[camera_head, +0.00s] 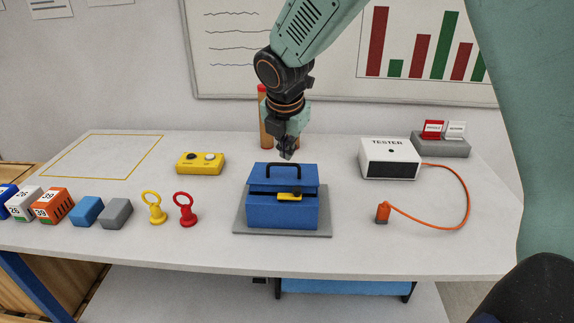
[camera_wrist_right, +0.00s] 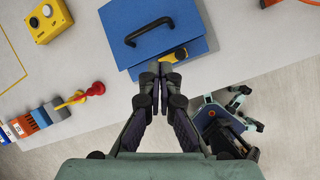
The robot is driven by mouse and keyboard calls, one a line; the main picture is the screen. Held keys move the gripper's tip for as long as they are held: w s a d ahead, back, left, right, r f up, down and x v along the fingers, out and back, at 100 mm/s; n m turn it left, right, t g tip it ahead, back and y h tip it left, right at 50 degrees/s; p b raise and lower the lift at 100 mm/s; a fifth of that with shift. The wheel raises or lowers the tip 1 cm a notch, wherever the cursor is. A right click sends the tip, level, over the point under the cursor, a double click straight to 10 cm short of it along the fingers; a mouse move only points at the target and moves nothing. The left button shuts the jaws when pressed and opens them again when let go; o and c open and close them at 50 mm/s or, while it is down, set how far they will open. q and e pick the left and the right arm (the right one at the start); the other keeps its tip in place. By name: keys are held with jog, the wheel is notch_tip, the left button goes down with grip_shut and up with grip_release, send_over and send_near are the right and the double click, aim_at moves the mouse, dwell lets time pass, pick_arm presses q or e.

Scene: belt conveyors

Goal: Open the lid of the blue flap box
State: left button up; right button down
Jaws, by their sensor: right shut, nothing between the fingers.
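The blue flap box (camera_head: 270,217) stands on a grey mat (camera_head: 240,225) in the middle of the table. Its blue lid (camera_head: 306,180) carries a black handle (camera_head: 269,170) and a yellow latch (camera_head: 289,197) shows at the front. A dark gap shows between lid and body, so the lid looks slightly raised.
A white tester (camera_head: 391,158) with an orange cable is right of the box. A yellow button box (camera_head: 200,163) is left. Red and yellow ring-handled pieces (camera_head: 186,210) and several blocks line the front left. A red-topped cylinder (camera_head: 264,120) stands behind the box.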

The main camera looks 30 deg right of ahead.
jog(key=w+n, duration=0.1)
jog(key=n, duration=0.2)
jog(key=n+b, duration=0.2)
send_near(286, 178)
jog(key=x, duration=0.4)
jog(key=shift+w+d+f, duration=0.1)
jog(key=shift+d+f, duration=0.05)
jog(key=shift+f, duration=0.2)
jog(key=shift+w+f, duration=0.15)
jog(key=shift+f, duration=0.05)
